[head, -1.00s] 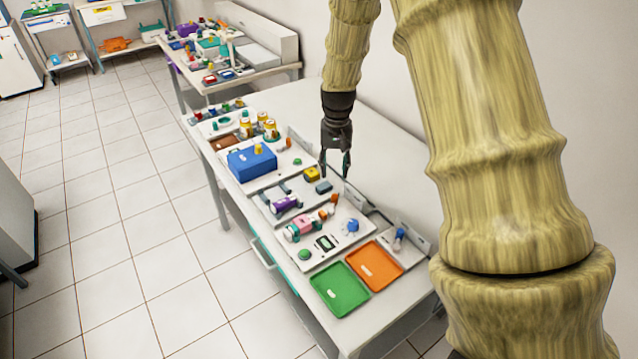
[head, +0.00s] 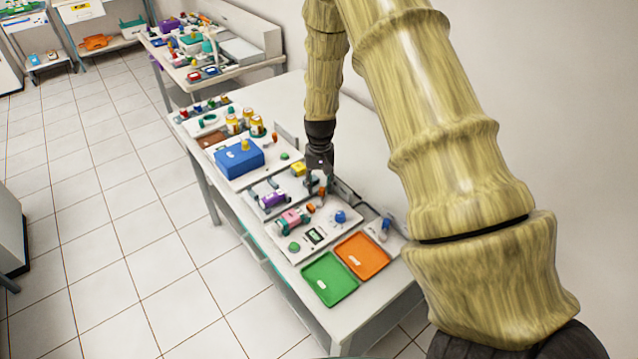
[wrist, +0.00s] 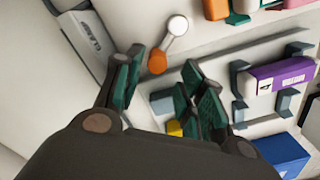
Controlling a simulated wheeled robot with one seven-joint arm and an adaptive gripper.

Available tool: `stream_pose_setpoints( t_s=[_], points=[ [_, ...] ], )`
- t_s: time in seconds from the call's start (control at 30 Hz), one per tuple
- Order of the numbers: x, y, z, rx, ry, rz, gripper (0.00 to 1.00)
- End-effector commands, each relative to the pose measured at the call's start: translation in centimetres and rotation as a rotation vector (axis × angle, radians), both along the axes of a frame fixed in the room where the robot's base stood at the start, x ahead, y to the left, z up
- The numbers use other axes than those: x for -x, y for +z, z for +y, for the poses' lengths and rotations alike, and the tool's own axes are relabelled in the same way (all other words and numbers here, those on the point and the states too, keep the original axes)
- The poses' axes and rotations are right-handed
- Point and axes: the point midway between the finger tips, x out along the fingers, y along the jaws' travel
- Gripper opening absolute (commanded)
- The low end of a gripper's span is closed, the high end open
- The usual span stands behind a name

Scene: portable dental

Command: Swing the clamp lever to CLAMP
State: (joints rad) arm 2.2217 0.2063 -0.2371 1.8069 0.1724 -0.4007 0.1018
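The lever shows in the wrist view as a pale arm with a round white end (wrist: 178,26) and an orange knob (wrist: 157,62). My gripper (wrist: 163,78) is open, with the orange knob between and just beyond its fingertips; I cannot tell whether they touch it. In the head view, my gripper (head: 319,188) is low over the back of the bench panels, beside a small orange part (head: 323,193). A grey plate with a white label (wrist: 90,34) lies left of the lever in the wrist view; its text is too small to read.
A purple cylinder (head: 272,199) sits in grey brackets nearby. A yellow block (head: 298,169) is close to the gripper. A pink device (head: 291,220), a blue knob (head: 341,216), a green tray (head: 331,278) and an orange tray (head: 362,256) stand in front. A blue box (head: 239,157) is farther back.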

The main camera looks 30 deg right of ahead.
Motion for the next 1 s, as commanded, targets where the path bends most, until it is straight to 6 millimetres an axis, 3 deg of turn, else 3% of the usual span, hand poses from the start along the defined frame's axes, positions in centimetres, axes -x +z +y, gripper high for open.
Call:
stream_pose_setpoints(
  t_s=[0.17, 0.47, 0.7, 1.0],
  points=[
    [0.6, -0.4, 0.0, -0.002, -0.001, -0.005, 0.40],
    [-0.3, -1.2, 0.0, 0.000, 0.000, 0.004, 0.40],
    [-0.3, -1.2, 0.0, -0.001, 0.000, 0.005, 0.00],
    [-0.4, -1.1, 0.1, -0.001, 0.000, 0.004, 0.00]
  ],
)
